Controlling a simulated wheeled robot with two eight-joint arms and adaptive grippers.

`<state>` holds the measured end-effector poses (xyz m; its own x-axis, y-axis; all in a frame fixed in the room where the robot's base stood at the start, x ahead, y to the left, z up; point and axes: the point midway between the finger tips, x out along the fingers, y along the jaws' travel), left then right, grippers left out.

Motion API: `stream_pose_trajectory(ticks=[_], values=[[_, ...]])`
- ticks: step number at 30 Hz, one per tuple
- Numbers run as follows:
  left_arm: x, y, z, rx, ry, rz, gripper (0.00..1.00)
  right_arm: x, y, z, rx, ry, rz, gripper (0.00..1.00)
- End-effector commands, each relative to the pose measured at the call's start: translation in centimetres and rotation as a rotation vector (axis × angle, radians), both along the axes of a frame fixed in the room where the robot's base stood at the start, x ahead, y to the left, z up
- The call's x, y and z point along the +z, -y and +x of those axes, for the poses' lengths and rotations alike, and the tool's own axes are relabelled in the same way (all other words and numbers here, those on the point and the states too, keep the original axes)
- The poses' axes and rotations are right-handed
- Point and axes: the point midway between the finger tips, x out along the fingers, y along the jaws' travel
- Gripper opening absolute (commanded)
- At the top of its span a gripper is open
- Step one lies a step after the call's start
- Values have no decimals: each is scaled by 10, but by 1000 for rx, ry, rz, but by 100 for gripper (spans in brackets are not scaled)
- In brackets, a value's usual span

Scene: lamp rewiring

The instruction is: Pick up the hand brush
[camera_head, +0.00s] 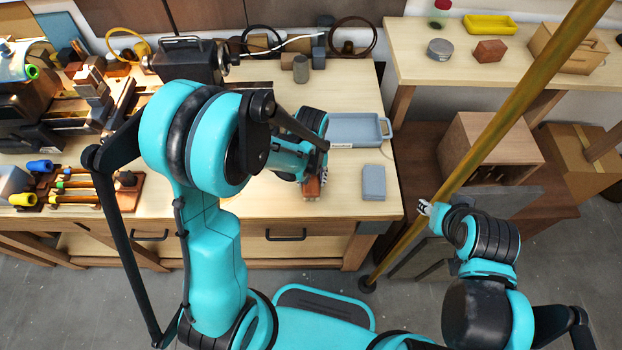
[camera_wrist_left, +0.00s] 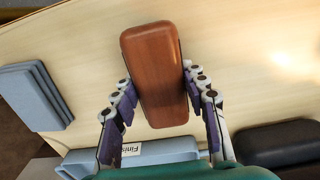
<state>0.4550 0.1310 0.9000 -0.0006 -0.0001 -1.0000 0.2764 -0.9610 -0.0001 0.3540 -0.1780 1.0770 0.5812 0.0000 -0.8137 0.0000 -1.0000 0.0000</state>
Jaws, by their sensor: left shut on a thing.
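The hand brush shows as a brown, round-edged wooden block (camera_wrist_left: 155,65) between the fingers of my left gripper (camera_wrist_left: 163,95) in the left wrist view. Its bristles are hidden. In the head view the brush (camera_head: 311,188) is a small brown shape under the left gripper (camera_head: 316,178), near the front right of the workbench. The left gripper is shut on it. I cannot tell whether the brush touches the bench top. My right gripper (camera_head: 425,207) is away to the right, beside a slanted pole, and its fingers are too small to read.
A blue-grey tray (camera_head: 357,130), labelled in the wrist view (camera_wrist_left: 130,155), lies behind the brush. A grey-blue stack of pads (camera_head: 373,182) lies to its right. The slanted brass pole (camera_head: 500,124) stands beyond the bench's right edge. Tools crowd the bench's left side.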

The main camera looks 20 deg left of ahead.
Motion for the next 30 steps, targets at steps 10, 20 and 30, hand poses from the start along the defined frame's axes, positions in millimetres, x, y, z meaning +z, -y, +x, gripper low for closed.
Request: stream_pose_trajectory(ticks=[10,20,30], values=[[52,6,-25,-3,0,0,11,21,0,0,0,0,0,40],[87,20,-84,-3,0,0,11,37,0,0,0,0,0,40],[103,26,-111,-1,0,0,11,45,0,0,0,0,0,40]])
